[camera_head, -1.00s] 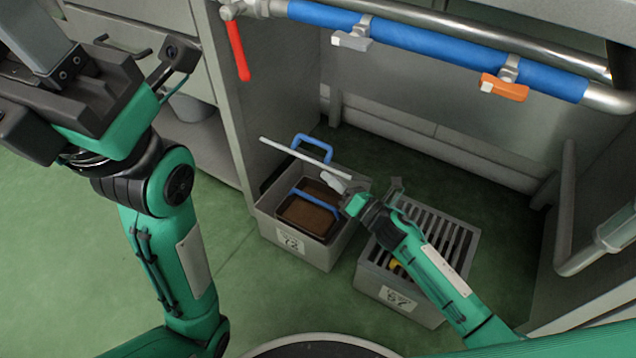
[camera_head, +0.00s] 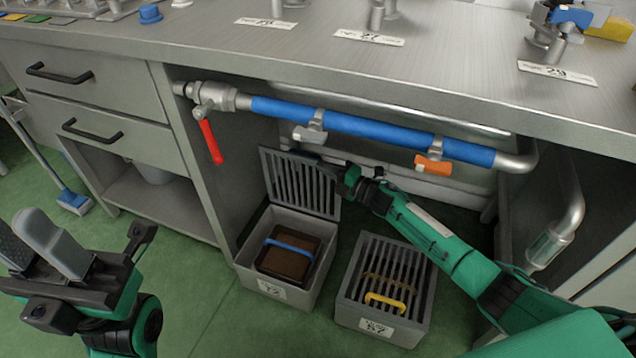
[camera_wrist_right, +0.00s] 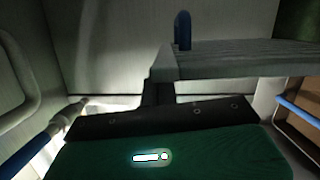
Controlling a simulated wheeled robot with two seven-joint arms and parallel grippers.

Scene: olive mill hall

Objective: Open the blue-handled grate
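The grate (camera_head: 299,184) is a grey slatted lid standing upright at the back of the left grey box (camera_head: 246,252), which is open at the top. Its blue handle is hidden in the head view. In the wrist view a blue upright piece (camera_wrist_right: 183,30), apparently that handle, stands above the grate (camera_wrist_right: 235,60), seen edge-on. My right gripper (camera_head: 346,178) is at the raised grate's right edge; its fingers are largely hidden, so grip and contact are unclear. My left gripper (camera_head: 42,245) is at lower left, away from the boxes; its finger gap is unclear.
A brown basket (camera_head: 284,264) with a blue handle sits inside the open box. A second box (camera_head: 341,312) to the right has a closed grate with a yellow handle (camera_head: 385,302). A blue-sleeved pipe (camera_head: 370,128) with red and orange levers runs above, under the counter (camera_head: 300,50).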

